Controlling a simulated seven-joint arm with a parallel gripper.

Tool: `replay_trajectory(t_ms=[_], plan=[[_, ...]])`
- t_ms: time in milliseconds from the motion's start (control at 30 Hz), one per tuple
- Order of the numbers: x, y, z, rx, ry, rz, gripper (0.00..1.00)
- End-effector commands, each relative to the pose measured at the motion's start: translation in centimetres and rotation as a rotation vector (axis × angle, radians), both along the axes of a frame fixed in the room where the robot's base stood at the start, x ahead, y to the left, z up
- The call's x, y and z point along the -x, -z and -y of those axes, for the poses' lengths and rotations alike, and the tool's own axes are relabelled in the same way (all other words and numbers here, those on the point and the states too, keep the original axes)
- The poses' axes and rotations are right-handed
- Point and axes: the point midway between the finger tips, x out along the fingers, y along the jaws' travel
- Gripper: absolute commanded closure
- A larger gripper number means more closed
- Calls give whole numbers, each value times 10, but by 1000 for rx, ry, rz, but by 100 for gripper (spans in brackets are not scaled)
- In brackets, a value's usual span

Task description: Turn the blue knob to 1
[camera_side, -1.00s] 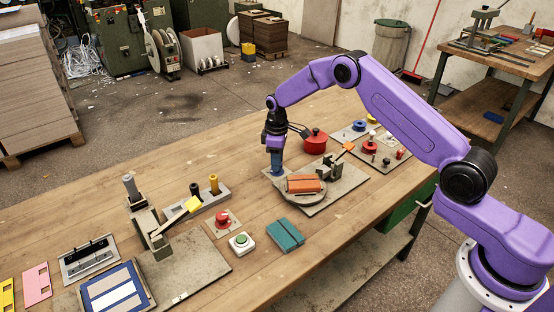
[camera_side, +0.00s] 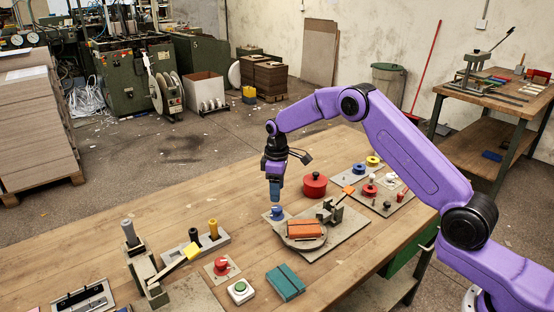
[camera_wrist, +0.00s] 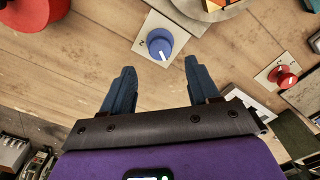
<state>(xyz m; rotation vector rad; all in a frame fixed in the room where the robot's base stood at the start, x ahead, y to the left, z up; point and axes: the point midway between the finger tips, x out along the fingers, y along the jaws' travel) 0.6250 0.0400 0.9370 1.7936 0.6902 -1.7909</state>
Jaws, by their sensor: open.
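The blue knob (camera_side: 277,212) sits on a small pale plate left of the turntable in the side view. In the wrist view the blue knob (camera_wrist: 160,43) is uncovered on its white plate (camera_wrist: 142,62). Dark marks are printed around it, one looking like a 2; its exact setting I cannot tell. My gripper (camera_side: 275,196) points down just above the knob, apart from it. In the wrist view my gripper (camera_wrist: 159,76) has its two blue fingers spread, with nothing between them.
A grey turntable (camera_side: 299,241) holding an orange block (camera_side: 305,229) stands close at the right. A red pot (camera_side: 315,187) is behind it. A red knob (camera_side: 221,265), a green button (camera_side: 240,289) and a teal block (camera_side: 285,283) lie nearer. Bare wood lies left of the knob.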

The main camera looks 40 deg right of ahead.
Motion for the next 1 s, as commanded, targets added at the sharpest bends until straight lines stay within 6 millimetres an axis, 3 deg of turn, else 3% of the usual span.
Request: replay_trajectory(t_ms=[300,500,700,1000], plan=[[-1,-68,0,0,-1,4,40],[-1,-99,-1,0,-2,3,40],[0,-111,0,0,-2,0,40],[0,-112,0,1,-2,-1,40]])
